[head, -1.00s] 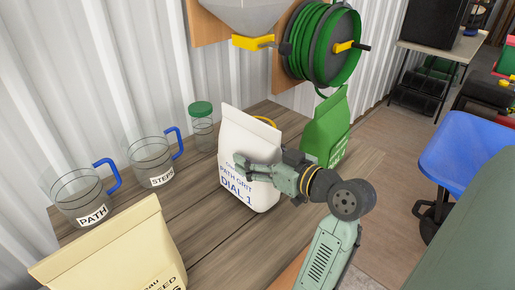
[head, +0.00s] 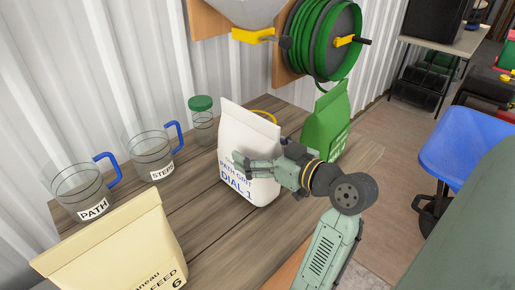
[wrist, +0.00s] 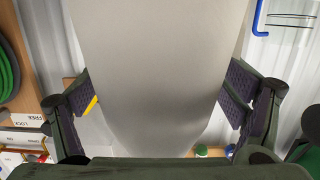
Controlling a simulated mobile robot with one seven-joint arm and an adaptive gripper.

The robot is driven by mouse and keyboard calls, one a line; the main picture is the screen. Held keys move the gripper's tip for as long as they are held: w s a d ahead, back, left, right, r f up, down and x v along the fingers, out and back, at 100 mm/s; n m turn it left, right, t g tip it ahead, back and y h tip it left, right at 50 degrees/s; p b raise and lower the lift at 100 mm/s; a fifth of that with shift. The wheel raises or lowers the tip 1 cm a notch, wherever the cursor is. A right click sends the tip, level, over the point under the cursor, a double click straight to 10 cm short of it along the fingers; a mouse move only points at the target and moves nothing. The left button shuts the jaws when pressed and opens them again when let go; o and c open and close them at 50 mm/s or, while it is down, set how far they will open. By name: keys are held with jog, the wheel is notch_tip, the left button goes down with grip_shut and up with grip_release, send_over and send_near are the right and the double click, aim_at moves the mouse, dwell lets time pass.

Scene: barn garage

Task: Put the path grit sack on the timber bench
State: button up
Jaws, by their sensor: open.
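The white path grit sack (head: 246,128), with blue lettering reading "PATH GRIT DIAL 1", stands upright on the timber bench (head: 205,232). My gripper (head: 243,166) reaches in from the right at about mid-height of the sack. In the wrist view the pale sack (wrist: 160,60) fills the middle, with one open finger on each side of it. A narrow gap seems to show beside each finger; contact cannot be told. The sack's far side and part of its base are hidden.
A green sack (head: 325,122) stands close behind my gripper. A cream feed sack (head: 110,240), a PATH jug (head: 75,185), a STEPS jug (head: 148,150) and a green-lidded jar (head: 202,125) are also on the bench. A hose reel (head: 322,40) hangs above.

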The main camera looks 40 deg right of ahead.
jog(key=s+d+r+b, duration=0.1)
jog(key=s+b, duration=0.1)
jog(key=s, duration=0.9)
jog(key=shift+s+r, duration=0.25)
jog(key=shift+r, duration=0.1)
